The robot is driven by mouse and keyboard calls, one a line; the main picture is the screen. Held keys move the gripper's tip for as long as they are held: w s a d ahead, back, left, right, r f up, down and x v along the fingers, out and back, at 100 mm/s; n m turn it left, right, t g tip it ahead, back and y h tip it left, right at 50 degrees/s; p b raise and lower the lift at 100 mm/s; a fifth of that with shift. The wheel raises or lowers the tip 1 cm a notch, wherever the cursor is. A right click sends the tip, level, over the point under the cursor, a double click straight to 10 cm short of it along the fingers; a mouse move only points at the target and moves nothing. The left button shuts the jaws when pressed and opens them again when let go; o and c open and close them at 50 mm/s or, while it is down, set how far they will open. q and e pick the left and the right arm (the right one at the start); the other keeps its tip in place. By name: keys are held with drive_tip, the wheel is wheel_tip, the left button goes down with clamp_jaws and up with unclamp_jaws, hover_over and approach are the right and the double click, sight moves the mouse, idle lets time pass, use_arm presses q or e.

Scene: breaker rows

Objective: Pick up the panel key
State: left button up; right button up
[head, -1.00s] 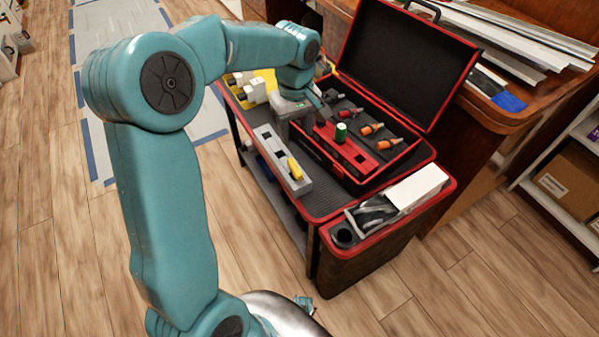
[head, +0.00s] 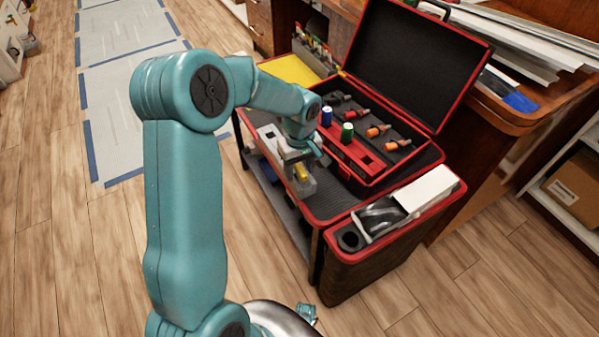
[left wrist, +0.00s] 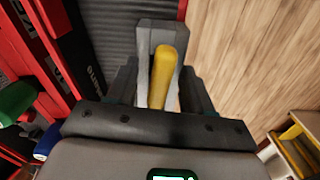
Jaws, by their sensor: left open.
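The panel key appears to be the yellow upright piece (head: 302,172) at the near end of the grey rack (head: 305,188) on the cart. In the left wrist view the yellow piece (left wrist: 163,72) stands between my left gripper's fingers, in front of a grey block (left wrist: 158,30). My left gripper (head: 300,161) is open, just above and partly around the yellow piece. I cannot tell whether a finger touches it. The gripper and wrist hide part of the rack. My right gripper is not in view.
An open black case (head: 418,55) stands behind the rack. A red strip (head: 349,152) in it holds a green (head: 347,134) and a blue cylinder (head: 326,116). Orange-handled tools (head: 377,131) lie behind. A white box (head: 428,190) is at the cart's right end.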

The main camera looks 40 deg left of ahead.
use_arm(q)
drive_tip(key=shift+r, duration=0.1)
drive_tip(key=shift+c, duration=0.6)
clamp_jaws()
